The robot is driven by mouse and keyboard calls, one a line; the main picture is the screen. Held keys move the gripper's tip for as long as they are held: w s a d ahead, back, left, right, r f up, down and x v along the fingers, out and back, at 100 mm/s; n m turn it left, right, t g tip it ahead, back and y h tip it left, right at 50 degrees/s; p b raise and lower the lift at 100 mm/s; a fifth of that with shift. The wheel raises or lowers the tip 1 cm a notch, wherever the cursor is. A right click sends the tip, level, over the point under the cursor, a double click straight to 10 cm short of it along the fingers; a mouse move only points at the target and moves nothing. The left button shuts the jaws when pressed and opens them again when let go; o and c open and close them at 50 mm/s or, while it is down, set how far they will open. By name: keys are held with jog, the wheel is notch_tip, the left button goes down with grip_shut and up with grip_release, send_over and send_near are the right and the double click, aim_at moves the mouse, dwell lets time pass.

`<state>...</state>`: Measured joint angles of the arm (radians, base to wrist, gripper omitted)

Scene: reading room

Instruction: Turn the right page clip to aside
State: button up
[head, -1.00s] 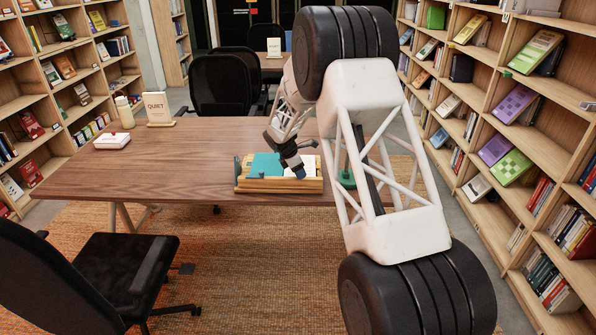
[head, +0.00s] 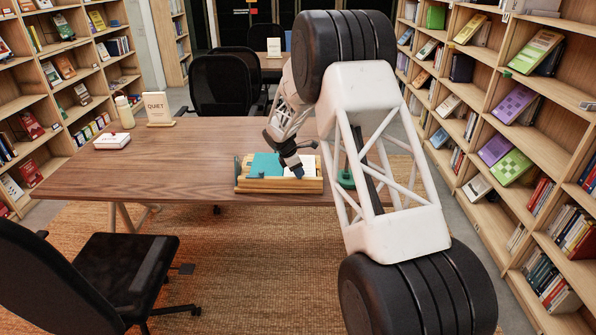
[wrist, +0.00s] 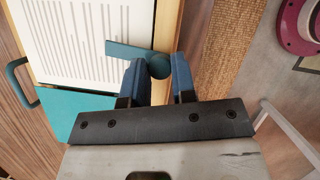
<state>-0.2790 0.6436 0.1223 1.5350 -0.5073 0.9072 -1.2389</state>
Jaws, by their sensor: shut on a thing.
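The right page clip (wrist: 125,49) is a dark teal flat arm with a round knob in the wrist view. Its arm reaches left over the edge of the white ribbed page (wrist: 85,35). My gripper (wrist: 158,70) is shut on the clip's knob, with one blue-tipped finger on each side. In the head view my gripper (head: 297,172) is down at the front right of the wooden book stand (head: 281,187). The clip is too small and covered to make out there. A teal sheet or cover (head: 264,163) lies on the stand's left part.
The stand is on the front edge of the brown table (head: 180,160). A green round object (head: 346,180) is just right of it. A QUIET sign (head: 156,107), a bottle (head: 124,112) and a white box (head: 112,141) stand far left. The table between is clear.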

jog(key=m+g, duration=0.1)
jog(key=m, duration=0.4)
jog(key=shift+w+g, duration=0.15)
jog(key=shift+g, duration=0.25)
jog(key=m+g, duration=0.1)
jog(key=m, duration=0.2)
jog(key=shift+w+m, duration=0.1)
jog(key=shift+m, duration=0.2)
jog(key=m+g, duration=0.1)
jog(key=m, duration=0.1)
jog(key=m+y, duration=0.1)
jog(key=m, duration=0.1)
jog(key=shift+w+d+g, duration=0.1)
jog(key=shift+g, duration=0.3)
jog(key=shift+d+m+g+y, duration=0.15)
jog(key=shift+m+y, duration=0.3)
jog(key=shift+m, duration=0.6)
jog(key=shift+a+m+g+y, duration=0.15)
jog(key=shift+m+y, duration=0.3)
jog(key=shift+m, duration=0.6)
jog(key=shift+d, duration=0.1)
jog(key=o, duration=0.9)
jog(key=shift+w+r, duration=0.1)
jog(key=shift+r, duration=0.05)
